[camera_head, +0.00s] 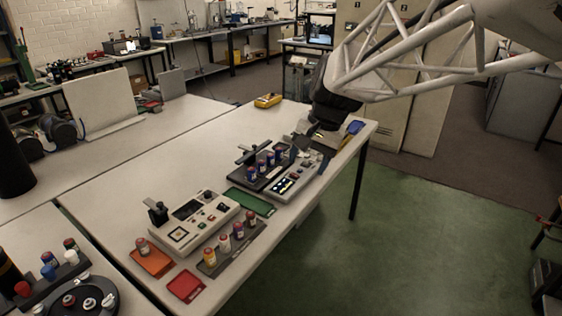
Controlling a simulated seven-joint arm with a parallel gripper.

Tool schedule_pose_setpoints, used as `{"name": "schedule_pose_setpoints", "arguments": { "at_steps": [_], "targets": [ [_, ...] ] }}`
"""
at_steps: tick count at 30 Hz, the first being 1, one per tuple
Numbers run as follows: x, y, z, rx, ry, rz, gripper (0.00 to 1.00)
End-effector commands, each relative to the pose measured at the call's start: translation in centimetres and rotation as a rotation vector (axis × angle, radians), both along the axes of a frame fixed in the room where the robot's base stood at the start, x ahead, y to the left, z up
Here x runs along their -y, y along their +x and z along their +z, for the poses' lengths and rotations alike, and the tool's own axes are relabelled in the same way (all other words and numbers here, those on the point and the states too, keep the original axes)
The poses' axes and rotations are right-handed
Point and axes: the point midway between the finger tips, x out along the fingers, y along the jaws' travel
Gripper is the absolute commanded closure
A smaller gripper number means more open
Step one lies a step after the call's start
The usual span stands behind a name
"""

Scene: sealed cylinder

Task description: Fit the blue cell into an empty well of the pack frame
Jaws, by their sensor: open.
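Several small blue cells with pale or red tops stand upright in a dark frame (246,180) at the middle of the table; one blue cell (270,159) is near its centre. This frame looks like the pack frame, but its wells are too small to tell empty from full. My gripper (308,152) is just right of these cells, low over the table, pointing down. It is open, and I see nothing held in it. Its fingertips are small and partly merge with the things behind, so I cannot tell whether they touch anything.
A green mat (249,203), a white tester (196,222), a dark cell tray (232,250), an orange tray (153,263) and a red tray (186,286) lie nearer. A yellow meter (268,100) lies behind.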

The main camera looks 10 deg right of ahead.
Motion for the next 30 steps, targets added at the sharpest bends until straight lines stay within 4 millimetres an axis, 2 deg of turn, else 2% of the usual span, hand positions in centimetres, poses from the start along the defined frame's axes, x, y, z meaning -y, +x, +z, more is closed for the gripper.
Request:
{"name": "schedule_pose_setpoints", "arguments": {
  "at_steps": [3,18,24,30],
  "targets": [
    [-0.1,-3.1,-0.1,0.031,-0.045,0.056,0.39],
    [0.3,-15.0,-2.5,0.15,-0.241,0.301,0.39],
    [0.7,-18.6,-3.9,0.188,-0.308,0.388,0.39],
    [0.9,-20.3,-4.7,0.205,-0.341,0.431,0.39]
  ]
}}
